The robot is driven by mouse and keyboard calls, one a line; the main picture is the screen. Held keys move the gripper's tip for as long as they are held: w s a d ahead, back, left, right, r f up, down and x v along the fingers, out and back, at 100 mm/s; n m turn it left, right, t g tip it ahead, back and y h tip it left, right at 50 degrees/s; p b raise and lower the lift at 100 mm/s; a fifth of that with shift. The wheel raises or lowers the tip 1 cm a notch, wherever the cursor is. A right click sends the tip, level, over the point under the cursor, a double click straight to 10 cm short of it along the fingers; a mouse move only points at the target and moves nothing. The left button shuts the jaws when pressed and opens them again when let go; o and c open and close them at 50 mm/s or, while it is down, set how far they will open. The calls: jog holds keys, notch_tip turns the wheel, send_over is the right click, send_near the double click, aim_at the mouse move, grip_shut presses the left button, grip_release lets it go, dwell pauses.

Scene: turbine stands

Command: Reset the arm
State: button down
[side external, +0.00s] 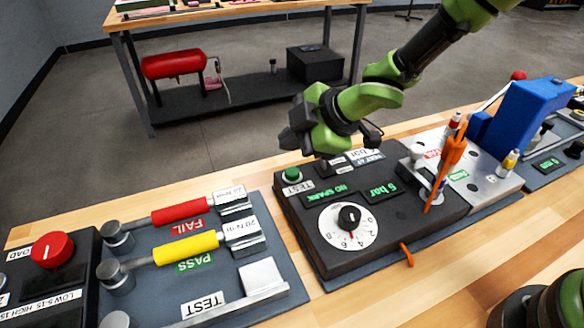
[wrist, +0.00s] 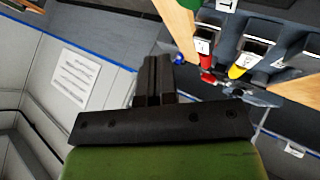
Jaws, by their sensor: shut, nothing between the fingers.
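My green arm reaches in from the upper right in the side view. My gripper (side external: 291,139) hangs in the air above the back edge of the black tester box (side external: 300,228), close to its green button (side external: 292,174). In the wrist view the two dark fingers of my gripper (wrist: 153,72) lie side by side, shut, with nothing held. The tester box has a white dial (side external: 335,240) with a black knob and lit green displays. I cannot tell the exact height of my gripper above the box.
Left of the box, a grey board (side external: 292,292) holds a red-handled wrench (side external: 180,211) and a yellow-handled wrench (side external: 190,247). An orange tool (side external: 452,155) stands upright on the right, near a blue block (side external: 530,112). A red knob (side external: 52,250) is far left.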

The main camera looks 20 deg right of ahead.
jog(key=shift+r, duration=0.65)
jog(key=shift+r, duration=0.1)
jog(key=s+d+r+m+t+h, duration=0.1)
jog(key=s+d+r+m+h, duration=0.2)
jog(key=d+r+m, duration=0.35)
jog(key=s+d+r+m+t+h, duration=0.1)
jog(key=s+d+r+m+h, duration=0.2)
jog(key=d+r, duration=0.55)
jog(key=s+d+r+m+y, duration=0.1)
jog(key=s+m, duration=0.5)
jog(key=s, duration=0.4)
jog(key=s+d+r+m+g, duration=0.1)
jog(key=s+d+m, duration=0.1)
jog(key=s+m, duration=0.4)
jog(key=s, duration=0.4)
jog(key=shift+s+r+g+y, duration=0.15)
jog(key=shift+g+y, duration=0.15)
jog(key=shift+y, duration=0.1)
